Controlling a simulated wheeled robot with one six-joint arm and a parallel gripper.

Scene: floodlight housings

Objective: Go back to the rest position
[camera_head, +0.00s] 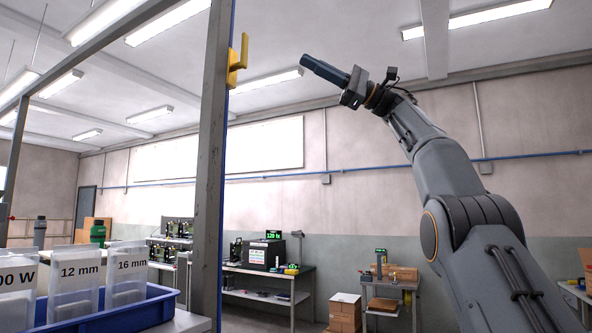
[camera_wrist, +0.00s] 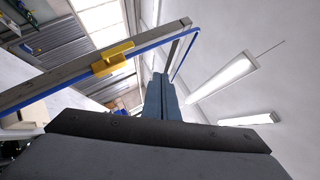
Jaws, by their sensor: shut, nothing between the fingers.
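My gripper (camera_head: 311,63) is raised high in the middle of the head view, with its fingers pointing up and to the left. The dark fingers are together and hold nothing. They also show in the wrist view (camera_wrist: 162,84). My arm runs from the lower right up to the gripper. The gripper is in free air, and in the head view it appears to the right of a grey upright post (camera_head: 209,170) with a yellow hook (camera_head: 238,62).
A blue tray (camera_head: 125,316) with labelled clear bins (camera_head: 75,280) stands at the lower left. Farther back are a bench (camera_head: 268,272) with a black box (camera_head: 262,254), a small table (camera_head: 391,284) and cardboard boxes (camera_head: 345,312). The yellow hook also shows in the wrist view (camera_wrist: 113,58).

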